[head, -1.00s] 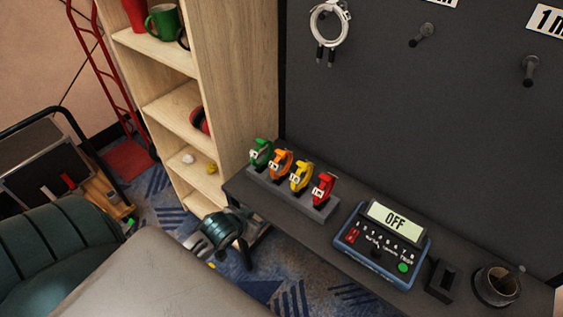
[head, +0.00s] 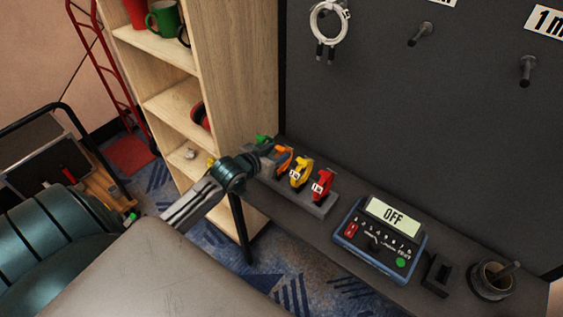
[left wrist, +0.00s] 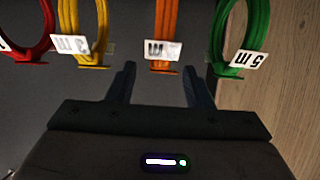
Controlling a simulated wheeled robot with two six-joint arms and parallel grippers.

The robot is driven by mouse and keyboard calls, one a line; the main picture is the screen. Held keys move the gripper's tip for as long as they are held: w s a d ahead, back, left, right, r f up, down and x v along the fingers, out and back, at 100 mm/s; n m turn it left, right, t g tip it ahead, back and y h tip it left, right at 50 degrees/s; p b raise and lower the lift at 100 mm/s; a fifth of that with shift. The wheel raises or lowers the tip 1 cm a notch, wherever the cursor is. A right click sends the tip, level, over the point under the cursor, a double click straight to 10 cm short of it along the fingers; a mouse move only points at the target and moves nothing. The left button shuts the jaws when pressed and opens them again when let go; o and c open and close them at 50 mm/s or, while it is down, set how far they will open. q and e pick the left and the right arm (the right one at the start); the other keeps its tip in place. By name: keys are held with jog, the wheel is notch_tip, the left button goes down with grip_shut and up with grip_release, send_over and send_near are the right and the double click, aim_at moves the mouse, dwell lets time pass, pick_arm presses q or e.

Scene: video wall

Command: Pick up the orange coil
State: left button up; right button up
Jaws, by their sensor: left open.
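The orange coil (head: 283,160) stands in a grey rack on the narrow dark shelf, between the green coil (head: 263,140) and the yellow coil (head: 301,172). In the left wrist view the orange coil (left wrist: 166,30) stands upright with a white label, just ahead of my left gripper (left wrist: 160,80). My left gripper is open and empty, its two fingers on either side of the orange coil's line, not around it as far as I can tell. In the head view my left gripper (head: 268,155) partly hides the green and orange coils. My right gripper is not seen.
A red coil (head: 321,184) stands at the rack's right end. A device reading OFF (head: 381,238) and a dark cup (head: 491,280) stand further right. A wooden shelf unit (head: 235,90) rises close behind my left gripper. A white cable (head: 328,20) hangs on the dark wall.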

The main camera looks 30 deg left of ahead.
pick_arm(q)
send_over(281, 166)
jog(key=w, duration=0.1)
jog(key=shift+w+d+f+p, duration=0.1)
jog(key=shift+d+f+p, duration=0.1)
jog(key=shift+f, duration=0.3)
jog(key=shift+d+f+p, duration=0.1)
jog(key=shift+d+f, duration=0.1)
jog(key=shift+f, duration=0.3)
jog(key=shift+c, duration=1)
grip_shut()
